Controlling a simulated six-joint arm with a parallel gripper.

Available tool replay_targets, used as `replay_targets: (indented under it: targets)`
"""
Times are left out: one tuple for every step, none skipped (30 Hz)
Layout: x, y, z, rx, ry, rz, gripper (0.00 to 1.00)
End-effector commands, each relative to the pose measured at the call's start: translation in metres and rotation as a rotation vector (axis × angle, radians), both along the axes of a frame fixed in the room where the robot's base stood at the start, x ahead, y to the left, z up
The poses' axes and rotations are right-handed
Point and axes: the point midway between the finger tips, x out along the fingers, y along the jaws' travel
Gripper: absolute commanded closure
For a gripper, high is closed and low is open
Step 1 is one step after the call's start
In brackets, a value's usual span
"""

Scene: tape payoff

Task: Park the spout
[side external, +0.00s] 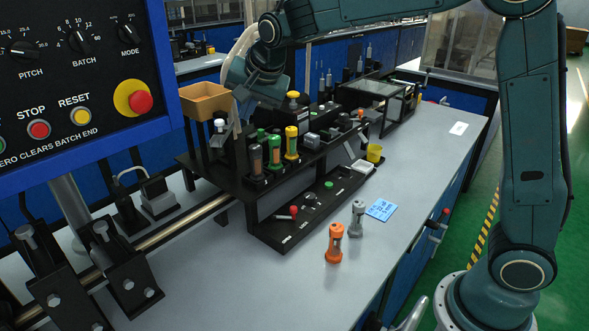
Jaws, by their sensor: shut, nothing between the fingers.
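My gripper (237,119) is at the left end of the black rack, just right of the tan open-topped box (206,100). It looks shut, with nothing seen between its fingers; the fingertips are small and dark here. A slanted grey metal piece with a pale round knob (219,126) sits below the tan box, close beside my gripper. It may be the spout, but I cannot tell for sure. Whether my gripper touches it is not clear.
An orange cylinder (334,243) and a grey cylinder (356,219) stand on the bench near a blue card (381,210). A control panel (75,75) fills the upper left.

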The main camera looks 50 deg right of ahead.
Motion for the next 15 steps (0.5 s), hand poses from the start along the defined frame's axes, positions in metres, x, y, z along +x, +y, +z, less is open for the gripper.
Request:
replay_targets:
  targets:
    - [-0.005,0.002,0.01,0.001,-0.005,0.001,1.0]
    - [-0.008,0.002,0.014,0.001,-0.004,0.001,1.0]
    - [-0.012,0.003,0.02,0.0,-0.004,0.0,1.0]
    - [-0.015,0.004,0.024,0.001,-0.004,0.001,1.0]
    - [-0.018,0.005,0.028,0.001,-0.004,0.001,1.0]
    - [-0.021,0.006,0.034,0.001,-0.004,0.001,1.0]
    - [-0.024,0.007,0.038,0.001,-0.004,0.002,1.0]
    - [-0.027,0.007,0.042,0.001,-0.003,0.001,1.0]
    - [-0.03,0.008,0.047,0.0,-0.004,0.0,1.0]
    - [-0.032,0.008,0.05,0.001,-0.003,0.001,1.0]
    - [-0.034,0.009,0.053,0.0,-0.003,0.002,1.0]
    - [-0.037,0.009,0.057,0.0,-0.003,0.002,1.0]
    - [-0.038,0.01,0.06,0.0,-0.003,0.002,1.0]
    - [-0.04,0.01,0.062,0.0,-0.001,0.0,1.0]
    - [-0.042,0.011,0.065,0.0,-0.001,0.0,1.0]
